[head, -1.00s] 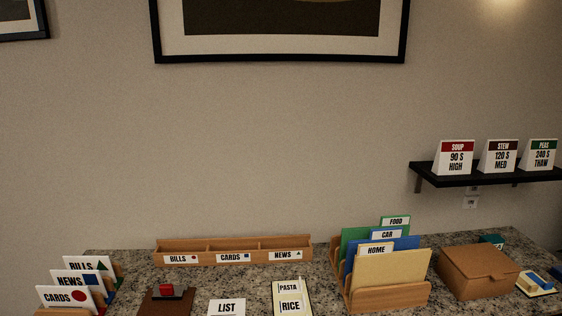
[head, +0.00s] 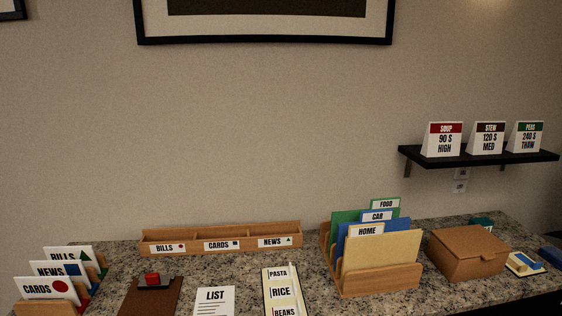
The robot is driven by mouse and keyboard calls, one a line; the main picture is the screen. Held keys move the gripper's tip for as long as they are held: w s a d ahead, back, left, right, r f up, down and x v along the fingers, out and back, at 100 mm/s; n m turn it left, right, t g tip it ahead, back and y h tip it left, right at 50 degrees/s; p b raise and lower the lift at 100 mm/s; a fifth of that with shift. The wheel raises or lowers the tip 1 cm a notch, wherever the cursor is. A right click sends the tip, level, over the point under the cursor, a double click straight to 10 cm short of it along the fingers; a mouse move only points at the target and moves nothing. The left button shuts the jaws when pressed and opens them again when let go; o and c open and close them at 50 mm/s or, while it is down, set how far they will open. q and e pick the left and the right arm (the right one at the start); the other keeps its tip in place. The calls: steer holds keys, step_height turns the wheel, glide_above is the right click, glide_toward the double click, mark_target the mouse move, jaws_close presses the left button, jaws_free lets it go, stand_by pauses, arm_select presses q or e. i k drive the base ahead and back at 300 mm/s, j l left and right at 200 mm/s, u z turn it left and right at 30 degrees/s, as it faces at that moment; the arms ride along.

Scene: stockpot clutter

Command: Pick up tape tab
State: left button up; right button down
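I cannot tell for certain which item is the tape tab. A small pale pad with a blue and white piece on it (head: 525,263) lies at the right of the granite counter, beside a brown cardboard box (head: 468,254). It is too small to make out in detail. A dark blue object (head: 551,256) shows partly at the right edge. A teal item (head: 482,223) is mostly hidden behind the box. Neither of my grippers is in view.
On the granite counter (head: 218,272) stand a wooden file holder (head: 380,281), a three-slot tray (head: 221,238), a clipboard (head: 150,297), a LIST sheet (head: 214,301), a PASTA, RICE, BEANS card (head: 283,291) and a card rack (head: 50,306). A black shelf (head: 478,157) holds three timer cards.

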mark_target(536, 266)
steer(key=z, duration=1.65)
